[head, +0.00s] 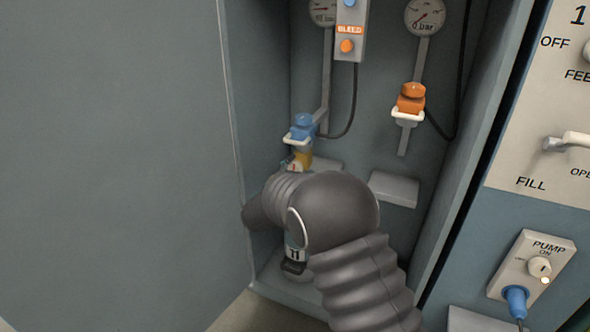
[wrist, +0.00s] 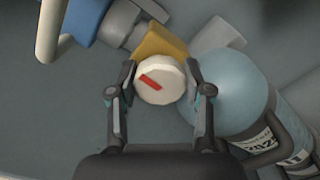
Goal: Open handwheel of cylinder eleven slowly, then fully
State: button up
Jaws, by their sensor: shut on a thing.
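The handwheel (wrist: 161,88) is a round white knob with a red bar that slants down to the right in the wrist view. It sits on a yellow valve body (wrist: 160,42). My gripper (wrist: 152,82) is shut on the handwheel, one finger on each side. In the head view only a bit of the handwheel (head: 291,167) shows, below a blue connector (head: 302,127); my arm hides my fingers. The cylinder (wrist: 275,120) has a pale blue rounded shoulder and a label. In the head view, its "11" marking (head: 295,254) shows behind my arm.
A gauge (head: 323,10) at the top is partly cut off. A second gauge (head: 425,17) reads near 0 bar, above an orange connector (head: 410,98). A BLEED panel (head: 349,30) hangs between them. Cabinet walls close in on both sides. A pump switch box (head: 532,265) is at right.

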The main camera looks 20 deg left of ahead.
jog(key=shift+d+f+n, duration=0.1)
jog(key=shift+f+n, duration=0.05)
jog(key=shift+n, duration=0.45)
jog(key=o, duration=1.2)
jog(key=shift+c, duration=0.2)
jog(key=shift+s, duration=0.1)
jog(key=shift+s, duration=0.25)
jog(key=s, duration=1.1)
jog(key=shift+s+a, duration=0.15)
jog(key=shift+a, duration=0.3)
